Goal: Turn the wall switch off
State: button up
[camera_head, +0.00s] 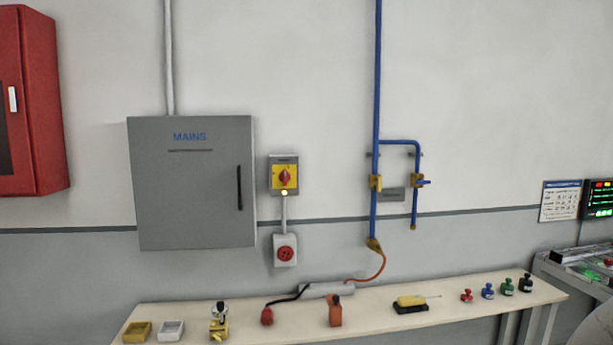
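The wall switch (285,177) is a grey box with a yellow plate and a red rotary handle, fixed to the wall just right of the grey MAINS cabinet. Its red handle looks close to upright. A small yellowish light glows at the bottom edge of the plate. A conduit runs down from it to a white box with a round red socket (285,252). My gripper is not in the head view.
A long table (375,305) along the wall holds small trays, a brass padlock-like piece, a red plug with black cable, an orange piece, a screwdriver and several coloured padlocks. Blue pipes (377,110) with yellow valves stand right of the switch. A red cabinet (30,100) hangs far left.

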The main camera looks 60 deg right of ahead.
aim_at(285, 176)
jog(key=z, duration=1.15)
